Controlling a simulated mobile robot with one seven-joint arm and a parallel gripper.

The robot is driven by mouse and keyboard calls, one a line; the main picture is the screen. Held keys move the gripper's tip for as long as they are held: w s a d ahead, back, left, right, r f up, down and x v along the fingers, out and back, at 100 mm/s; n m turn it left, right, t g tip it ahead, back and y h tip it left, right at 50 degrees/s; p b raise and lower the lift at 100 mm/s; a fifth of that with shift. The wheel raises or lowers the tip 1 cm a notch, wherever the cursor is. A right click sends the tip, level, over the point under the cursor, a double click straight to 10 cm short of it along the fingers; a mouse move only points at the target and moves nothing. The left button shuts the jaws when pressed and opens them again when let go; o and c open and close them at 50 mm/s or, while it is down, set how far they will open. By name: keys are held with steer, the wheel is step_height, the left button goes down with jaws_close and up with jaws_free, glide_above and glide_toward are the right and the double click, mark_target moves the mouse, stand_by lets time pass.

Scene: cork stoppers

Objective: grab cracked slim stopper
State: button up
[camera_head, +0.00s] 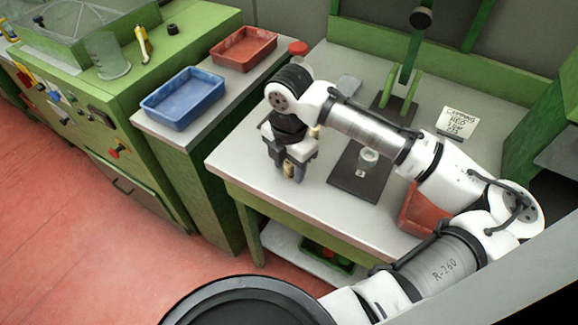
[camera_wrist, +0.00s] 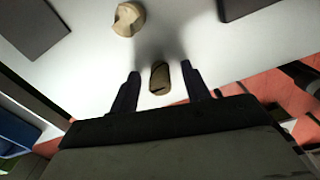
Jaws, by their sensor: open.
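A slim brown stopper with a dark crack line (camera_wrist: 160,78) stands on the pale table in the wrist view, between the fingers of my gripper (camera_wrist: 161,85). A wider, paler stopper with a chipped edge (camera_wrist: 129,19) lies beyond the fingertips in the wrist view.
A dark plate (camera_head: 357,180) with a small glass jar (camera_head: 368,160) is right of my gripper. A green press (camera_head: 398,95) and a handwritten card (camera_head: 458,122) stand behind. Blue (camera_head: 183,97) and red (camera_head: 244,48) trays sit on the left counter. The table's front edge is close.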

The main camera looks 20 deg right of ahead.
steer(key=shift+c, duration=0.4)
jaws_close()
steer(key=shift+r, duration=0.1)
